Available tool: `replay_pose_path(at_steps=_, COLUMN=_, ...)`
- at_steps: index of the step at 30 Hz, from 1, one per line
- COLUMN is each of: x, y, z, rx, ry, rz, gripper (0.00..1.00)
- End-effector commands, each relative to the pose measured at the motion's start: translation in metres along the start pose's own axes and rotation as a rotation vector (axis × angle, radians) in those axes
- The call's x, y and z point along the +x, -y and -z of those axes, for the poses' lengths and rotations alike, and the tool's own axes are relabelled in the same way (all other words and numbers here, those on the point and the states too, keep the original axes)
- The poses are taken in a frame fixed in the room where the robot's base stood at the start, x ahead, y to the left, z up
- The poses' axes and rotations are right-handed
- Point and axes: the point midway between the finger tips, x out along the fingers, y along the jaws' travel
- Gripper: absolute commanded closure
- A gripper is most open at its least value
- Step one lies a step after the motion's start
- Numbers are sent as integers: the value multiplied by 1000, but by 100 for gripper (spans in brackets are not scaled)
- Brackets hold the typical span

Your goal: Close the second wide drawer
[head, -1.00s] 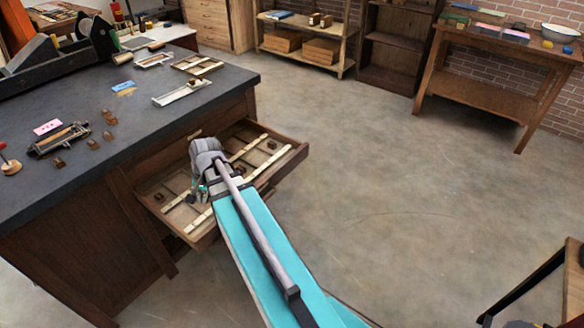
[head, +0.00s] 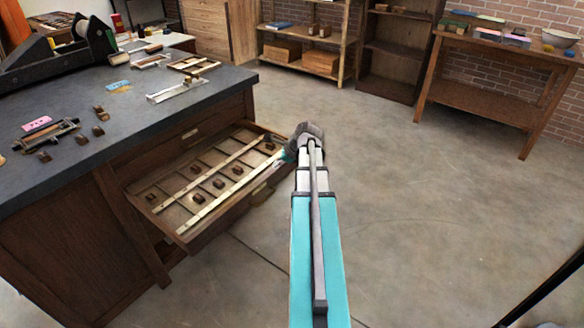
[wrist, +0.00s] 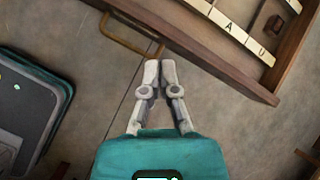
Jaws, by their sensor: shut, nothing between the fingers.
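The wide drawer (head: 143,200) stands pulled out from the dark-topped bench. It has wooden dividers, two pale lettered strips and several small dark blocks inside. In the head view my wrist hides most of the gripper, beside the drawer's front right corner.
The bench top (head: 130,120) carries a press, trays and small blocks. The floor (head: 420,220) to the right of my arm is clear. Shelves (head: 310,50) and a wooden side table (head: 490,95) stand along the back wall.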

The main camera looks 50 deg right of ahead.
Motion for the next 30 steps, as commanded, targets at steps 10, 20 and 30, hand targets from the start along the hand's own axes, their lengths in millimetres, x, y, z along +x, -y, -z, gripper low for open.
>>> replay_pose_path(at_steps=10, x=-31, y=49, z=98, rx=427, ry=86, rz=135, gripper=100)
replay_pose_path(at_steps=20, x=-45, y=60, z=124, rx=552, ry=119, rz=172, gripper=100)
replay_pose_path(at_steps=30, x=-44, y=60, z=123, rx=549, ry=118, rz=171, gripper=100)
